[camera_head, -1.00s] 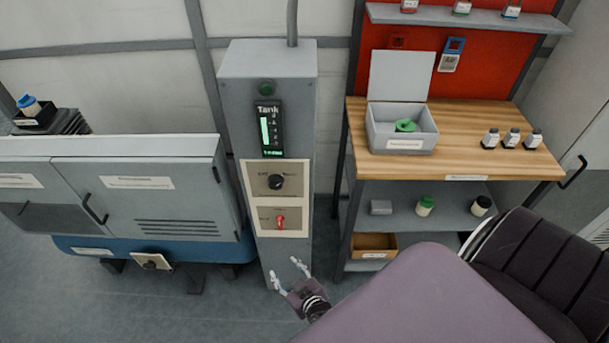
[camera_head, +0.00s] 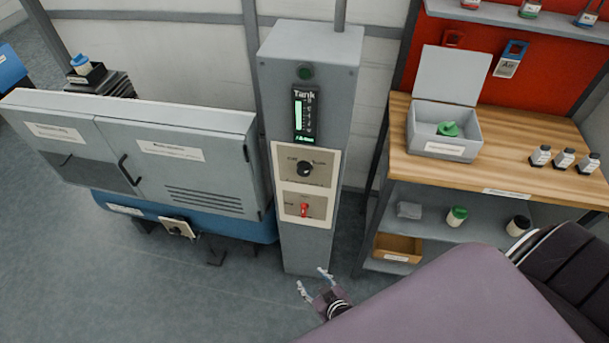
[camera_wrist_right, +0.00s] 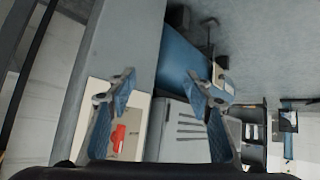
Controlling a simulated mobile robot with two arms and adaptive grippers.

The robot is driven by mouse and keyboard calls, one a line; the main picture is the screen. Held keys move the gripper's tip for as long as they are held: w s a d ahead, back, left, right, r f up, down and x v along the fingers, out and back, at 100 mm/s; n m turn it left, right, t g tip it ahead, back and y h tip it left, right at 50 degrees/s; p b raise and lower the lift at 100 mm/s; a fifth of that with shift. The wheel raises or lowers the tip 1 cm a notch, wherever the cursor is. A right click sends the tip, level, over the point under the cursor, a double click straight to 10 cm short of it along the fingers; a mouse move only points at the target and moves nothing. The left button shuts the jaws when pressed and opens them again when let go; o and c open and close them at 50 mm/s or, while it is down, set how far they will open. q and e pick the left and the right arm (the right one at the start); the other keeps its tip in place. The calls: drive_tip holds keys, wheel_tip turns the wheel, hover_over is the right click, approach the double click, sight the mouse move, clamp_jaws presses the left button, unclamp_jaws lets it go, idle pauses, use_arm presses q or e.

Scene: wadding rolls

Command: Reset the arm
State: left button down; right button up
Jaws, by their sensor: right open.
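My right gripper (camera_head: 315,284) is open and empty, low in front of the foot of the grey tank column (camera_head: 300,247). In the right wrist view its two fingers (camera_wrist_right: 160,90) stand wide apart with nothing between them. My right arm covers the lower right of the head view. The column carries a lit tank gauge (camera_head: 305,115), a black knob (camera_head: 304,169) and a red switch (camera_head: 304,209). The red switch also shows in the right wrist view (camera_wrist_right: 118,138), beyond the left finger. My left gripper is not in view.
A grey cabinet (camera_head: 190,160) on a blue base stands left of the column. A wooden workbench (camera_head: 500,172) stands on the right with an open grey box (camera_head: 443,148) and several small bottles. The floor (camera_head: 120,280) at the lower left is clear.

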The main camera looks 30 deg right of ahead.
drive_tip(key=s+f+g+b, duration=0.1)
drive_tip(key=s+f+g, duration=0.2)
drive_tip(key=s, duration=0.7)
drive_tip(key=s+d+f+g+b, duration=0.1)
drive_tip(key=s+f+g, duration=0.2)
drive_tip(key=s+f, duration=0.5)
drive_tip(key=s+d+f+n+g+b, duration=0.1)
drive_tip(key=s+f+g, duration=0.2)
drive_tip(key=s, duration=1)
wheel_tip(320, 180, down, 3)
drive_tip(key=shift+d+f, duration=0.15)
drive_tip(key=shift+d, duration=0.05)
